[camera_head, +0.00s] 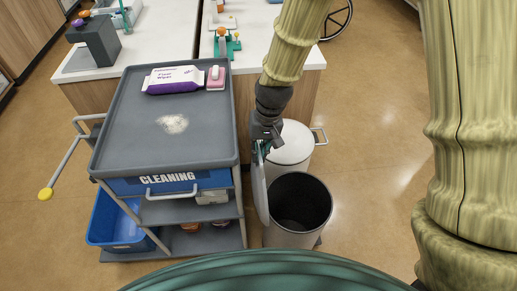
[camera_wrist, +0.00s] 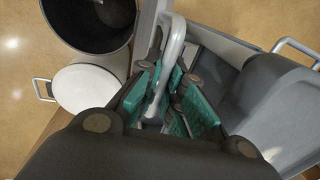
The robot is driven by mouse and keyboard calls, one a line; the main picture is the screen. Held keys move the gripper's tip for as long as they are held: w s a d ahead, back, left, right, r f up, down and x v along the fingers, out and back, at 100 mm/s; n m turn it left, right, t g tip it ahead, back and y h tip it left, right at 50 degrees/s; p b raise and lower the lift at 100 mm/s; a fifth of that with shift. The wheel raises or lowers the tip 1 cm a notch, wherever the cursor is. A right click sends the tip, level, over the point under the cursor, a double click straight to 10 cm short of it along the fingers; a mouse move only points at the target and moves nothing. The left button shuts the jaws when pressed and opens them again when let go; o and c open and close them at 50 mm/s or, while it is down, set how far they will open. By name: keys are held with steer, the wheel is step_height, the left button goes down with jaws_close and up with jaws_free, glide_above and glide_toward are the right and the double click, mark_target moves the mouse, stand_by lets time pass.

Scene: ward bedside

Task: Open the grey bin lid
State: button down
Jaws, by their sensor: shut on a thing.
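The grey bin (camera_head: 300,234) stands on the floor right of the cart, with its dark inside in view from above. Its mouth also shows at the top left of the wrist view (camera_wrist: 95,28). The grey bin lid (camera_head: 260,188) stands about upright at the bin's left side, seen nearly edge-on. My gripper (camera_head: 264,150) is at the lid's upper end. In the wrist view its teal finger pads (camera_wrist: 172,100) are closed around a pale curved handle (camera_wrist: 175,45) on the lid. The hinge cannot be made out.
A second bin with a white closed lid (camera_head: 291,145) stands just behind. The grey cleaning cart (camera_head: 190,148) is close on the left, carrying wipes (camera_head: 174,80) and a pink item (camera_head: 216,78). Counters (camera_head: 150,45) lie behind. Floor on the right is clear.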

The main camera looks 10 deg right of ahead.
steer(key=c, duration=1.5)
jaws_free()
steer(key=shift+d+r, duration=0.3)
steer(key=shift+r, duration=1.7)
steer(key=shift+d+r, duration=0.3)
steer(key=shift+r, duration=1.65)
steer(key=shift+d+r, duration=0.3)
steer(key=shift+r, duration=1.7)
